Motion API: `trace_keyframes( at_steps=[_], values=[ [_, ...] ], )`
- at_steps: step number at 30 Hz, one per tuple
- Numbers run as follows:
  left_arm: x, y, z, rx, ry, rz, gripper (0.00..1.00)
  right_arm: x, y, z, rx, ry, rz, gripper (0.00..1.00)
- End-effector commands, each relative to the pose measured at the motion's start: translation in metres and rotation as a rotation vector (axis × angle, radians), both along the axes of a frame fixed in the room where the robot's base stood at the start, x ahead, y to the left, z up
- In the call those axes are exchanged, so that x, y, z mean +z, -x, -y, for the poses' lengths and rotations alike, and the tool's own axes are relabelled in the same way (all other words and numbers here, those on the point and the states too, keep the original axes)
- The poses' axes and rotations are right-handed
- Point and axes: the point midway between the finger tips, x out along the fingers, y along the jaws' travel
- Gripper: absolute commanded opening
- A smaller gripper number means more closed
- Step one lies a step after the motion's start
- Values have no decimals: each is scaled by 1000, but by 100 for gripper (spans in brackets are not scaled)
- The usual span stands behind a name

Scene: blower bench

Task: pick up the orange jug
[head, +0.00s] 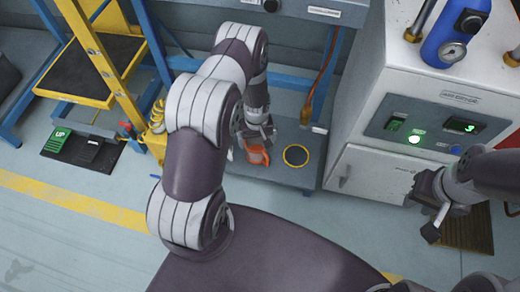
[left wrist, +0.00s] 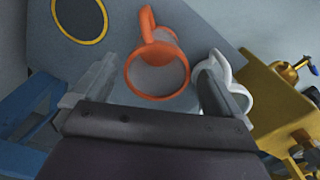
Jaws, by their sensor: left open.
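The orange jug (head: 257,156) stands on the low blue-grey bench shelf, just below my left gripper (head: 258,134) in the head view. In the left wrist view the orange jug (left wrist: 158,80) shows its open mouth, with its handle toward the top. My left gripper is open, with one finger on each side of the jug in that view; I cannot tell whether either finger touches it. My right gripper (head: 432,208) hangs empty in front of the white cabinet, far from the jug; its jaw opening is unclear.
A white jug (left wrist: 237,92) is close beside the right-hand finger in the left wrist view, partly hidden by it. A yellow-ringed dark disc (head: 297,155) lies right of the orange jug. A white cabinet (head: 370,172) stands to the right, and a yellow frame (head: 98,55) to the left.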

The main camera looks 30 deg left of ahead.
Motion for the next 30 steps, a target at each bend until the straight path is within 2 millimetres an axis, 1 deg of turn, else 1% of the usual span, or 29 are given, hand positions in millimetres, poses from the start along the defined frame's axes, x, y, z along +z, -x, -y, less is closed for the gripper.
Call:
trace_keyframes(
  at_steps=[1, 3, 8, 11, 13, 15, 17, 22, 23, 24, 27, 30],
  values=[
    [-19, 0, 0, 0, 0, 0, 100, -14, 0, 0, 0, 0, 0, 32],
    [-28, -1, 0, 0, -1, 1, 100, -19, 0, 0, 0, 0, 0, 32],
    [-41, -2, -1, 0, 0, 1, 100, -27, 0, 0, 0, 0, 0, 32],
    [-59, -5, -3, 1, 0, 1, 100, -45, 0, 0, 0, 0, 0, 32],
    [-74, -9, -6, 1, -1, 3, 100, -60, 0, 0, 0, 0, 0, 32],
    [-84, -8, -5, 0, 0, 1, 100, -66, 0, 0, 0, 0, 0, 32],
    [-87, -8, -5, 0, 1, 2, 100, -67, 0, 0, 0, 0, 0, 32],
    [-83, -8, -5, -1, 1, 2, 100, -63, 0, 0, 0, 0, 1, 32],
    [-83, -8, -5, -1, 1, 2, 94, -63, 0, 0, 0, 0, 1, 32],
    [-83, -8, -5, -1, 1, 2, 80, -63, 0, 0, 0, 0, 1, 32],
    [-83, -8, -5, -1, 1, 2, 51, -63, 0, 0, 0, 0, 1, 32],
    [-83, -8, -5, -1, 1, 2, 51, -63, 0, 0, 0, 0, 0, 32]
  ],
)
